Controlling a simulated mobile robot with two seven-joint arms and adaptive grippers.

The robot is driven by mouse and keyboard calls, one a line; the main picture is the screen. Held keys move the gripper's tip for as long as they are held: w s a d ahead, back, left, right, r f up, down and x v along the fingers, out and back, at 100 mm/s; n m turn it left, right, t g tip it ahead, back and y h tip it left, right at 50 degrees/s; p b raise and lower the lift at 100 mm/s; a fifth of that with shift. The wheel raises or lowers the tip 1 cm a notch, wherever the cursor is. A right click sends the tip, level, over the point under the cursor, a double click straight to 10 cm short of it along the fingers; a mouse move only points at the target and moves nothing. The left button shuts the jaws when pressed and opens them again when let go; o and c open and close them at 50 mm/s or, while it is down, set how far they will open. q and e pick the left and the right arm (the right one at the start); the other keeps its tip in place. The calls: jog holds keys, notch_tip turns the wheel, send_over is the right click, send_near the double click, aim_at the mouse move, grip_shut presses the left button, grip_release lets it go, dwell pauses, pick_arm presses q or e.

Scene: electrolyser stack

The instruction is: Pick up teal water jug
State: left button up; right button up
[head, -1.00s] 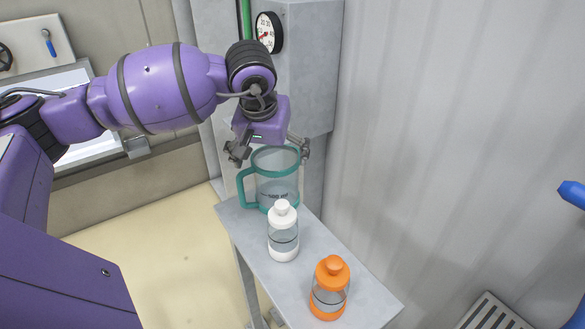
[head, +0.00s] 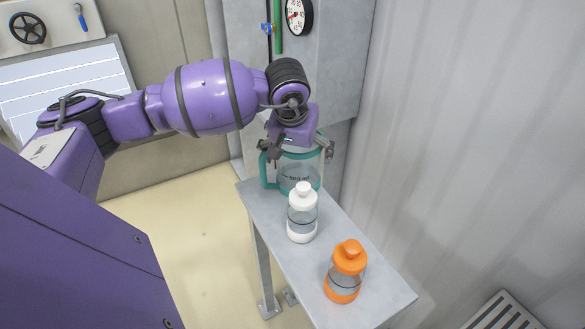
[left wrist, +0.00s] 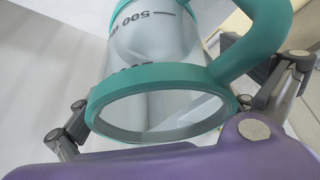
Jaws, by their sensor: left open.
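The teal water jug (head: 298,179) is a clear vessel with a teal rim, base and side handle. It stands upright at the far end of a narrow grey shelf. My left gripper (head: 298,152) is open just above it, with its fingers on either side of the jug's upper part. In the left wrist view the teal rim of the jug (left wrist: 160,72) lies between the spread fingers of my left gripper (left wrist: 158,120). I cannot tell whether a finger touches the jug. The gripper hides part of the rim in the head view. My right gripper is not in view.
A white-capped bottle (head: 302,214) stands close in front of the jug, and an orange-capped bottle (head: 346,272) stands nearer on the same shelf (head: 375,300). A grey cabinet with a gauge (head: 298,16) rises behind the jug. A corrugated wall (head: 470,130) bounds the right side.

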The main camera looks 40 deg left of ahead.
pick_arm(q)
jog(key=c, duration=1.2)
notch_tip(320, 180, up, 10)
jog(key=shift+f, duration=0.1)
